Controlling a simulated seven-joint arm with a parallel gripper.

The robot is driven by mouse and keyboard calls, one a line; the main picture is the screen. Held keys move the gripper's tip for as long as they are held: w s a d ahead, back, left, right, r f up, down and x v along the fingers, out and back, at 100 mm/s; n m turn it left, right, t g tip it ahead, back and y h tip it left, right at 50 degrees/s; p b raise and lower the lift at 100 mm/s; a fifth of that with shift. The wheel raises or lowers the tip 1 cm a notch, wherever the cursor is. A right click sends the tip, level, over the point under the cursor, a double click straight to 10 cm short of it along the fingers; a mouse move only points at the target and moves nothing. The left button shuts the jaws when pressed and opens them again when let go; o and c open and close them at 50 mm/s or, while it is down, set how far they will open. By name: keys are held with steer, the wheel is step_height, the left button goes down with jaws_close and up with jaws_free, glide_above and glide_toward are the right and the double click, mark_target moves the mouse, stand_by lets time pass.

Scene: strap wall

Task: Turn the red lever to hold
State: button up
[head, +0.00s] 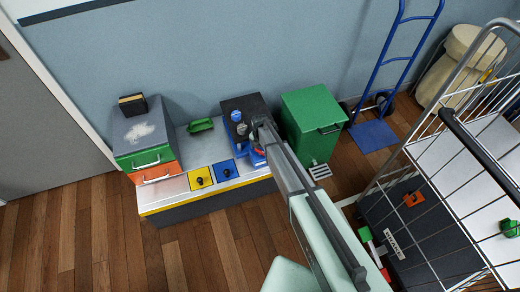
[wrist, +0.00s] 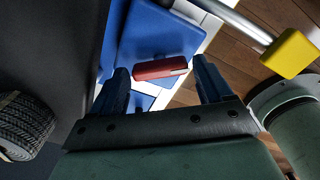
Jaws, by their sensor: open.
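The red lever (wrist: 165,68) shows in the wrist view as a short red bar with a pale patch near its right end. It lies in front of a blue plate (wrist: 158,40). My gripper (wrist: 161,74) is open, with one dark blue finger towards each end of the lever; I cannot tell whether either touches it. In the head view, the gripper is at the dark box on the bench, and a small bit of the red lever (head: 259,149) shows beside it. My arm covers much of this spot. No hold marking is readable.
A black ribbed knob (wrist: 22,120) and a yellow block on a metal bar (wrist: 290,52) flank the gripper in the wrist view. The bench has yellow (head: 200,178) and blue (head: 228,171) panels. A green bin (head: 310,115) stands right; a wire cart (head: 450,150) is further right.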

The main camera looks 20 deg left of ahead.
steer(key=shift+f, duration=0.2)
steer(key=shift+c, duration=0.4)
steer(key=c, duration=0.7)
steer(key=shift+m, duration=0.4)
steer(key=m, duration=0.6)
steer(key=shift+m, duration=0.3)
steer(key=m, duration=0.6)
steer(key=shift+m, duration=0.4)
